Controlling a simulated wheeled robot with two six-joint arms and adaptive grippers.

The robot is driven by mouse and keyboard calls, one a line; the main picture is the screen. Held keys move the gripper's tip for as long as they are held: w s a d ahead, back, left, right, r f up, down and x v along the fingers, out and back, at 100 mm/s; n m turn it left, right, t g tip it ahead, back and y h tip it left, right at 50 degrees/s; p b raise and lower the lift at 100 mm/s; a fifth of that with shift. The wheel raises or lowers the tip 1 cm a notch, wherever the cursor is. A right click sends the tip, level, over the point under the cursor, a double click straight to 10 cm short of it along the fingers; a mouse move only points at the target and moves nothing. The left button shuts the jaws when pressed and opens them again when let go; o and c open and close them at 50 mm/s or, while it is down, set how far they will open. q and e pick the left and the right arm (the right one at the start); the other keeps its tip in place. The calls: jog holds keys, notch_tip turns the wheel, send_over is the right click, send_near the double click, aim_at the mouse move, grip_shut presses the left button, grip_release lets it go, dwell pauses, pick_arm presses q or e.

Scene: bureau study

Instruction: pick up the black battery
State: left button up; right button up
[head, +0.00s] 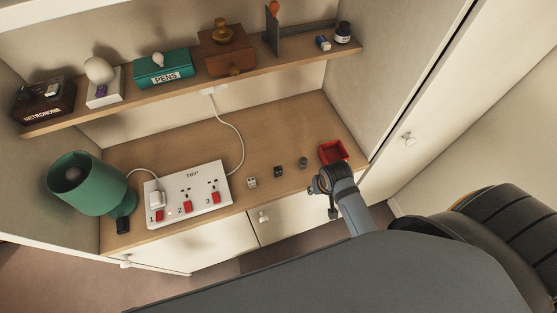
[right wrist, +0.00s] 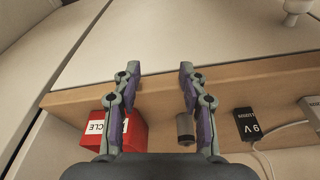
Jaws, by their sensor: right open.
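The black battery (head: 278,171) is a small dark block on the desk, between a white block and a grey cylinder. My right gripper (head: 322,182) is at the desk's front edge, near the red tray and to the right of the battery. In the wrist view my right gripper (right wrist: 160,70) has its fingers spread with nothing between the tips. My left gripper is not in view.
The red tray (head: 333,152), lettered in the wrist view, sits at the desk's right end. A grey cylinder (head: 303,162) and a white block (head: 251,182) flank the battery. A power strip (head: 188,195) and green lamp (head: 88,183) stand left. A loaded shelf (head: 195,86) hangs above.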

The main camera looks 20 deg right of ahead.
notch_tip(320, 180, up, 6)
jog(key=w+a+r+m+p, duration=0.1)
jog(key=w+a+m, duration=0.1)
jog(key=w+m, duration=0.15)
jog(key=m+g+y+p, duration=0.2)
jog(key=m+g, duration=0.1)
jog(key=m, duration=0.9)
send_near(278, 168)
jog(key=shift+n, duration=0.25)
jog(key=f, duration=0.7)
jog(key=a+f, duration=0.1)
jog(key=f, duration=0.2)
jog(key=shift+s+a+f, duration=0.1)
jog(key=shift+s+f, duration=0.1)
jog(key=shift+f, duration=0.1)
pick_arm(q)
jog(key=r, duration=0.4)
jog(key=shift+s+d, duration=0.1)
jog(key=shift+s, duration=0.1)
pick_arm(e)
grip_shut()
